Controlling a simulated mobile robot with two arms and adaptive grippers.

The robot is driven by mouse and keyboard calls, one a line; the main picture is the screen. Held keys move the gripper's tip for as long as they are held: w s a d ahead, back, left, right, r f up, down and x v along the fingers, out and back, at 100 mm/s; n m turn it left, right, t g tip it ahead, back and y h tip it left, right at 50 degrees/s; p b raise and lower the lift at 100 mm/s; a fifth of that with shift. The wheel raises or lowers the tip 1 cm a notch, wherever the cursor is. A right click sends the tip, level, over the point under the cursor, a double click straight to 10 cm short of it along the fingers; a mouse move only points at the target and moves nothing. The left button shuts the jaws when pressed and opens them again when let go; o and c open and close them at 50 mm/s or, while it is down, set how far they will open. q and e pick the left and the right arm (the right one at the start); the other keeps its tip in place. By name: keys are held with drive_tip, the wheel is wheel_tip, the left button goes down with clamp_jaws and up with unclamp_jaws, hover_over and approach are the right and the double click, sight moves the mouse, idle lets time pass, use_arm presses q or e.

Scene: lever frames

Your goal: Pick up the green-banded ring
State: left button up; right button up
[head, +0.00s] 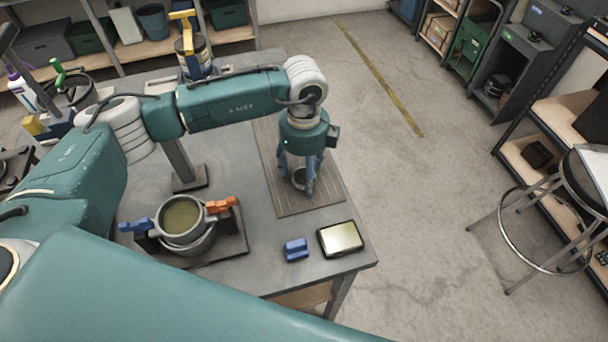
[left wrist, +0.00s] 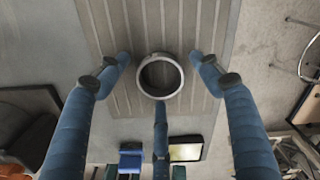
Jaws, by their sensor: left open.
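A grey ring (head: 299,184) lies on the ribbed grey mat (head: 310,204), partly hidden behind my fingers in the head view. In the left wrist view the ring (left wrist: 160,93) shows whole, with a pale rim and a dark inside. I cannot make out a green band on it. My left gripper (head: 303,178) points down over the mat with its three blue fingers spread. In the left wrist view, the fingers of this gripper (left wrist: 160,76) stand around the ring, two at the sides and one towards the bottom. It holds nothing. My right gripper is not in view.
A grey pot (head: 186,241) with orange and blue clamps stands on a dark base at the table's left. A blue block (head: 296,250) and a dark-framed panel (head: 341,239) lie near the front right corner. A metal post (head: 181,163) stands behind the pot.

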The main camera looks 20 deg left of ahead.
use_arm(q)
drive_tip(key=shift+d, duration=0.1)
drive_tip(key=shift+c, duration=0.2)
drive_tip(key=c, duration=1.2)
drive_tip(key=shift+c, duration=0.2)
